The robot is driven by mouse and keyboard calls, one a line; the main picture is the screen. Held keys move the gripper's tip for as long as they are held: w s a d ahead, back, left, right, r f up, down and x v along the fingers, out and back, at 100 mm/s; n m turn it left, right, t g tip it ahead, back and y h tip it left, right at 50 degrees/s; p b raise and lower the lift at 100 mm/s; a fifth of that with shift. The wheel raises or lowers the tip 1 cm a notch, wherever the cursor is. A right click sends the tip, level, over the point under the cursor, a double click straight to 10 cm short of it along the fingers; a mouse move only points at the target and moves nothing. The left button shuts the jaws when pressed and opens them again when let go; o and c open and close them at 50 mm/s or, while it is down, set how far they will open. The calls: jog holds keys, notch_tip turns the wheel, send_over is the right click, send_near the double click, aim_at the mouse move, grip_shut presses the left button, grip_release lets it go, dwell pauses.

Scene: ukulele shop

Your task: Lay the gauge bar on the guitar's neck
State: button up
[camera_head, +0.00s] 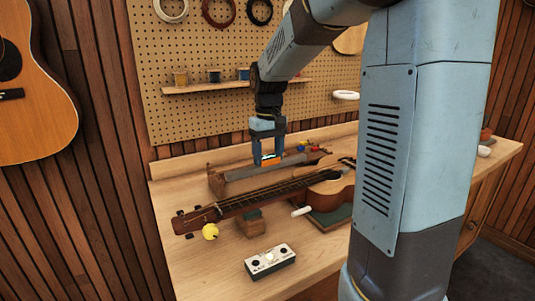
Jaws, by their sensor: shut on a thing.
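The ukulele-like guitar (327,192) lies on the bench, its body to the right. Its dark neck (262,197) runs left to the headstock, over a small block support (250,223). A long grey bar, which looks like the gauge bar (242,173), is behind the neck and roughly parallel to it, at a wooden holder (215,181). My gripper (267,161) points down over the bar's middle, behind the neck. It is shut on the bar, with a small orange and teal part showing between the fingers. Whether the bar is clear of its holder I cannot tell.
A white box with knobs (270,261) stands at the bench front. A yellow round thing (210,232) is by the headstock, and a white roll (301,211) lies by the body. A pegboard shelf (215,88) is behind. My arm hides the bench's right part.

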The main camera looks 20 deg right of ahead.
aim_at(269, 169)
jog(key=shift+f, duration=0.15)
jog(key=shift+f, duration=3.15)
jog(key=shift+s, duration=0.1)
jog(key=o, duration=1.4)
jog(key=shift+r, duration=0.2)
jog(key=shift+r, duration=3.35)
